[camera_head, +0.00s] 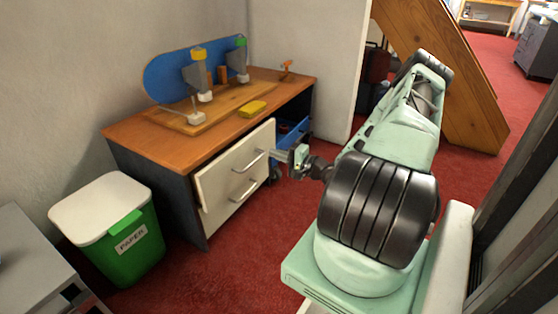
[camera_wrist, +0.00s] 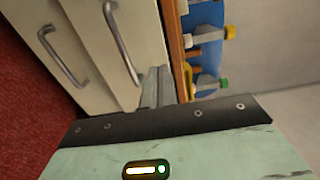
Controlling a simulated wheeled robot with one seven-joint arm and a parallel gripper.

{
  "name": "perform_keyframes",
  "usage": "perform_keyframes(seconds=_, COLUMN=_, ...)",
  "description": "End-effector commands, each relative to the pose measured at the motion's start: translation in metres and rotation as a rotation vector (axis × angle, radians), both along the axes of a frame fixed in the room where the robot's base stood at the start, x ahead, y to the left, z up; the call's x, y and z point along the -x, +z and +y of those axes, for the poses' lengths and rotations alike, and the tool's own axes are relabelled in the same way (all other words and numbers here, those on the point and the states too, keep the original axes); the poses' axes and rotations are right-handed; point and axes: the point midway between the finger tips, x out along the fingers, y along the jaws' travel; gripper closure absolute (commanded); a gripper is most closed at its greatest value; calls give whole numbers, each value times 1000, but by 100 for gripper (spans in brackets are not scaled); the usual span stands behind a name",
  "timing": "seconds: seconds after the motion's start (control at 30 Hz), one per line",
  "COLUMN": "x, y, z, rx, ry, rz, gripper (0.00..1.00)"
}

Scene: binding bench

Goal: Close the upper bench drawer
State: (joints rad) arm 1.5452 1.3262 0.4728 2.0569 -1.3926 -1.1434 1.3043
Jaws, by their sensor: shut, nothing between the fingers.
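The bench (camera_head: 150,135) has a wooden top and two white drawer fronts, one above the other. The upper drawer (camera_head: 225,165) has a grey bar handle and its front stands a little out from the bench body. In the wrist view the upper drawer (camera_wrist: 95,30) is the one nearer the bench top's orange edge. My gripper (camera_head: 280,156) is shut and empty at the right end of the upper drawer front, beside its handle. In the wrist view my gripper (camera_wrist: 155,88) is close against that front; whether it touches, I cannot tell.
A green paper bin (camera_head: 130,245) with a white lid stands left of the bench. A blue unit (camera_head: 291,135) sits under the bench's right end. Red carpet in front is clear.

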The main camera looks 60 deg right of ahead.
Motion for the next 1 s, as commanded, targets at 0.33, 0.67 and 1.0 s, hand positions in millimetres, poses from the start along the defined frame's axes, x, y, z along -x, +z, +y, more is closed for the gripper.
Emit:
perform_keyframes(seconds=0.33, x=-69, y=-5, z=6, rx=4, ry=2, rz=-1, gripper=100)
perform_keyframes(seconds=0.67, x=-96, y=-1, z=8, rx=2, ry=0, rz=2, gripper=100)
perform_keyframes(seconds=1.0, x=-98, y=0, z=8, rx=2, ry=0, rz=2, gripper=100)
